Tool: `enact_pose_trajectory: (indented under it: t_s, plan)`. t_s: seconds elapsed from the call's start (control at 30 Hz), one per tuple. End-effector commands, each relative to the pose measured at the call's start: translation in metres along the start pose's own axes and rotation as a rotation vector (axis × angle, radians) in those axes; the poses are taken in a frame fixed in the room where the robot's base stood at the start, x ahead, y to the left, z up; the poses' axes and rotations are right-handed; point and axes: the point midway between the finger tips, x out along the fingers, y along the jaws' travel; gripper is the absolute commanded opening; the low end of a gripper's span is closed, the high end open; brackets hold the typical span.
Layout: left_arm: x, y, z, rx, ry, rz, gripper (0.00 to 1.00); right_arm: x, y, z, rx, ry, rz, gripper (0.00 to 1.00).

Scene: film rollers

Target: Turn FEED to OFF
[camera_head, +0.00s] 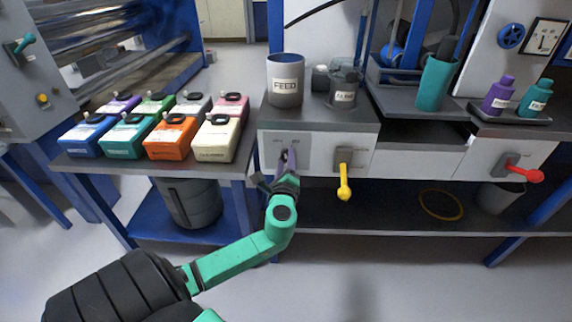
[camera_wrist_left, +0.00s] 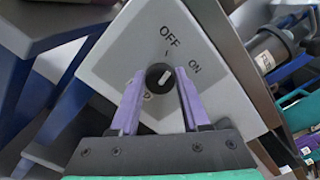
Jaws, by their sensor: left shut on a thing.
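The FEED knob (camera_wrist_left: 159,78) is a small round black dial with a white pointer mark, on a light grey panel (camera_wrist_left: 112,62). OFF and ON are printed above it in the left wrist view. The pointer mark leans up and right, roughly toward the ON side. The last letter of the panel's lower label shows; the rest is hidden by a finger. My left gripper (camera_wrist_left: 156,98) is shut on the knob, its purple fingers on either side. In the head view the left gripper (camera_head: 288,160) hides the knob on the panel (camera_head: 306,152). My right gripper is not in view.
A FEED canister (camera_head: 285,90) stands on the bench above the panel. A yellow lever (camera_head: 344,184) is to the right, and a red lever (camera_head: 527,175) farther right. Several coloured boxes (camera_head: 168,138) stand on the left table. A grey bin (camera_head: 188,203) is below.

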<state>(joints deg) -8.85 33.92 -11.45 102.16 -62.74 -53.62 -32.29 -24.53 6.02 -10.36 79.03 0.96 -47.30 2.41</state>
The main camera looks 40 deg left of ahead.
Motion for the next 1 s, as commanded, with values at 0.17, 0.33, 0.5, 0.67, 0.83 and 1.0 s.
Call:
enact_pose_trajectory:
  t_s: [0.17, 0.33, 0.5, 0.67, 0.83, 1.0]
  plan:
    - [0.000, 0.004, -0.002, -0.134, 0.000, 0.003, 0.00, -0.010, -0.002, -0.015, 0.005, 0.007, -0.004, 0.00]
    - [0.000, 0.003, -0.002, -0.227, 0.000, 0.003, 0.00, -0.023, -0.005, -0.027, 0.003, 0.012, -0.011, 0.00]
    - [0.000, 0.003, -0.001, -0.283, 0.001, 0.003, 0.00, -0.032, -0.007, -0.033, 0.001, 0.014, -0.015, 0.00]
    - [0.000, 0.002, -0.001, -0.304, 0.001, 0.003, 0.00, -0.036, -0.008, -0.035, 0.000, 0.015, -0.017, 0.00]
    - [0.000, 0.002, -0.001, -0.309, 0.001, 0.003, 0.00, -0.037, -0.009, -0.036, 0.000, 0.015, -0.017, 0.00]
    - [0.000, 0.002, -0.001, -0.309, 0.001, 0.003, 0.00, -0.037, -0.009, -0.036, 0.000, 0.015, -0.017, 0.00]
